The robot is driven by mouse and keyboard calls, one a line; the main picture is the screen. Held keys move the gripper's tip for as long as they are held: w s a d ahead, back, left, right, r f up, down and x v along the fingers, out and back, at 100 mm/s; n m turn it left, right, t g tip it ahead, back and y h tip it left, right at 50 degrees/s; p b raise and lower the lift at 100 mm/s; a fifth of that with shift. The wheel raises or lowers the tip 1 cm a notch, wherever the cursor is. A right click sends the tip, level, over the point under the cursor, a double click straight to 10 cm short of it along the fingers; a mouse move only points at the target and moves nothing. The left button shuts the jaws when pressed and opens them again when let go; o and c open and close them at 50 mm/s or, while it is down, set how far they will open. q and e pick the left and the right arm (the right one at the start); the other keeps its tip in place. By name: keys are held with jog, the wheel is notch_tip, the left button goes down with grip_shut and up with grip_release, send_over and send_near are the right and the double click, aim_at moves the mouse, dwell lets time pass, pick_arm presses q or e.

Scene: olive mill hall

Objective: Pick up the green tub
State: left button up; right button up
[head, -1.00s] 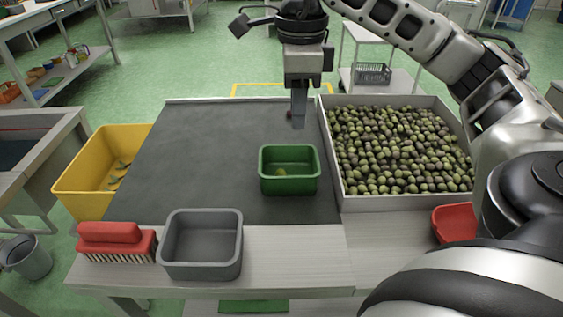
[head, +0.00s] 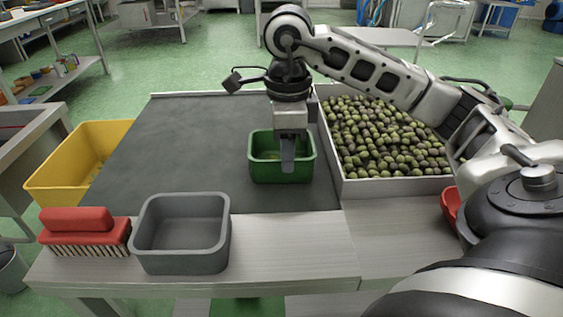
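The green tub (head: 265,172) stands upright on the dark belt, near its front right. Something small and yellowish shows inside the tub, mostly hidden now. My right gripper (head: 288,166) points down over the tub, its fingers in front of the tub's inside and front wall. I see the fingers edge-on, so I cannot tell how far apart they are or whether they touch the tub. My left gripper is not in view.
A grey tub (head: 181,262) and a red brush (head: 77,221) stand on the table's front left. A tray of olives (head: 345,188) lies right of the belt (head: 180,140). A yellow crate (head: 50,190) is at the left. A red container (head: 450,203) is partly hidden by my arm.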

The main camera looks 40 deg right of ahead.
aim_at(283, 181)
jog(key=f, duration=0.4)
jog(key=shift+w+f+b, duration=0.3)
jog(key=shift+w+f, duration=0.05)
jog(key=shift+w, duration=0.05)
grip_shut()
dwell(1.0)
